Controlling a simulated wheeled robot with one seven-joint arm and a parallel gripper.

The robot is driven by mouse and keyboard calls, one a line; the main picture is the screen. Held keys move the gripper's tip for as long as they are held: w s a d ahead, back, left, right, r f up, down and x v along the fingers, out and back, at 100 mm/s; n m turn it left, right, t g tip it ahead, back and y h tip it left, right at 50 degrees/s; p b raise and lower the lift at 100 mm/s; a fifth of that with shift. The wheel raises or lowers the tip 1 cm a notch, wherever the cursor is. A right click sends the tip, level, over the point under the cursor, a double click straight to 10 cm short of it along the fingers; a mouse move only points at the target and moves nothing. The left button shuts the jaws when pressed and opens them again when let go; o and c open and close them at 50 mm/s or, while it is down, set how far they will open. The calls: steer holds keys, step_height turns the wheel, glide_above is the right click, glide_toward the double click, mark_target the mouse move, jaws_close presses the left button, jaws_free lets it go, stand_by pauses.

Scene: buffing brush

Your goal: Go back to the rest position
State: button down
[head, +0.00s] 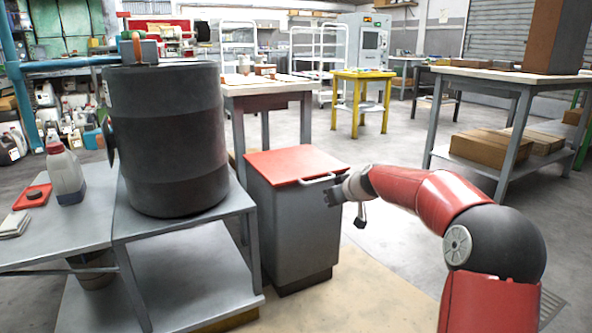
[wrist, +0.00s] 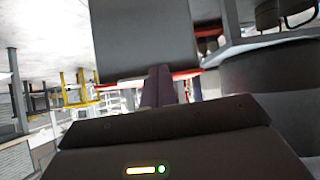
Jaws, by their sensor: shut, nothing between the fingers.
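My red arm reaches in from the lower right of the head view. My gripper (head: 334,197) is beside the upper right side of a grey bin (head: 290,225) with a red lid (head: 295,166), just below the lid's pale handle (head: 317,180). I cannot tell whether it touches the bin. In the wrist view, my gripper's dark fingers (wrist: 157,88) are together and hold nothing. A grey panel, which seems to be the bin's side (wrist: 145,40), fills the top middle there. No brush can be made out.
A dark drum (head: 165,140) stands on a grey metal table (head: 190,238) left of the bin. A workbench (head: 500,76) stands at the right. The floor between bin and workbench is open.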

steer(key=s+a+r+m+g+h, duration=0.1)
steer(key=s+a+r+g, duration=0.15)
steer(key=s, duration=0.95)
steer(key=s+a+r+g+h, duration=0.1)
steer(key=s+a+h, duration=0.15)
steer(key=s, duration=0.95)
steer(key=s+d+f+m, duration=0.1)
steer(key=s+f+m, duration=0.15)
steer(key=s, duration=0.85)
steer(key=s+d+f+m, duration=0.2)
steer(key=s+f, duration=0.1)
steer(key=s, duration=0.9)
step_height(320, 180, up, 14)
steer(key=p, duration=1.3)
steer(key=shift+w+a+f+g+h+p, duration=0.15)
steer(key=shift+w+f+g+h+p, duration=0.1)
steer(key=shift+w+g+h+p, duration=0.15)
steer(key=shift+s+n, duration=0.1)
steer(key=shift+n, duration=0.15)
